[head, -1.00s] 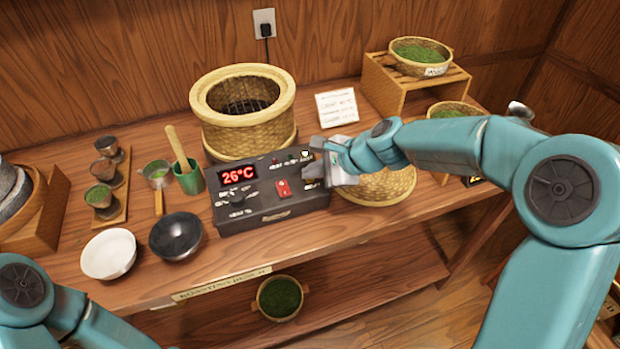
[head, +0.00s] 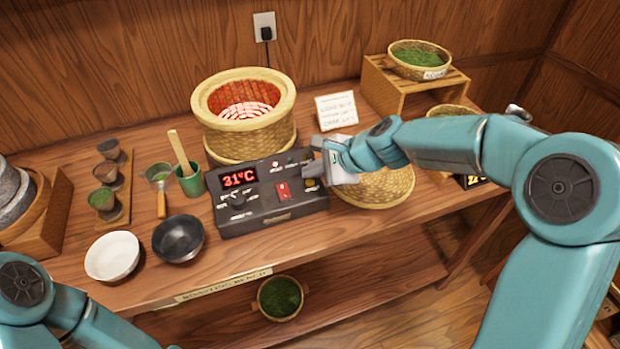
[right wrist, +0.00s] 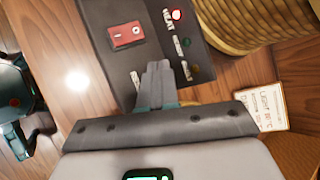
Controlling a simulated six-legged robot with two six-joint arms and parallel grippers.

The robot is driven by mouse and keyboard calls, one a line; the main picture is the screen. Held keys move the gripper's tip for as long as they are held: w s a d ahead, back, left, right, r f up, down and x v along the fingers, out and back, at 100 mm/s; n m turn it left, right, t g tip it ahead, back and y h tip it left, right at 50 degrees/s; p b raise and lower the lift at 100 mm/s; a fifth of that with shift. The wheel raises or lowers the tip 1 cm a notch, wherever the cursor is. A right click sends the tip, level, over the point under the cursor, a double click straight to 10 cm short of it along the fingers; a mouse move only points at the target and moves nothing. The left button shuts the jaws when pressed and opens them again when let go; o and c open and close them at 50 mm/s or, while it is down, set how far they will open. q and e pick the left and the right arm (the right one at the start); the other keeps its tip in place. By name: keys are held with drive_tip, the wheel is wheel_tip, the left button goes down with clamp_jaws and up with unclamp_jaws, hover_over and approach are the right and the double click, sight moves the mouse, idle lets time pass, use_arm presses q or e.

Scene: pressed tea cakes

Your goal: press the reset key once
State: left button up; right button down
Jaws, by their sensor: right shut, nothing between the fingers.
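The dark control box (head: 262,212) stands on the bench with a red display (head: 239,179) reading 31°C. A red rocker switch (head: 283,191) is on its top; it also shows in the right wrist view (right wrist: 127,34). A small yellow key (head: 310,183) sits at the box's right end, just below my right fingertips; its label is too small to read. My right gripper (head: 313,170) is shut and empty over that end. In the right wrist view its closed fingers (right wrist: 159,70) reach over the panel and hide part of it; contact cannot be told. My left gripper is out of view.
The woven roaster (head: 245,139) behind the box glows red inside. A round woven lid (head: 385,190) lies right of the box under my right arm. A white card (head: 336,110) stands behind. Bowls (head: 112,256) (head: 178,238) and a green cup (head: 191,180) are left.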

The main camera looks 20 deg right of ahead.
sight(313, 184)
wheel_tip(313, 184, up, 5)
drive_tip(key=p, duration=0.4)
drive_tip(key=shift+p, duration=0.4)
idle(0.6)
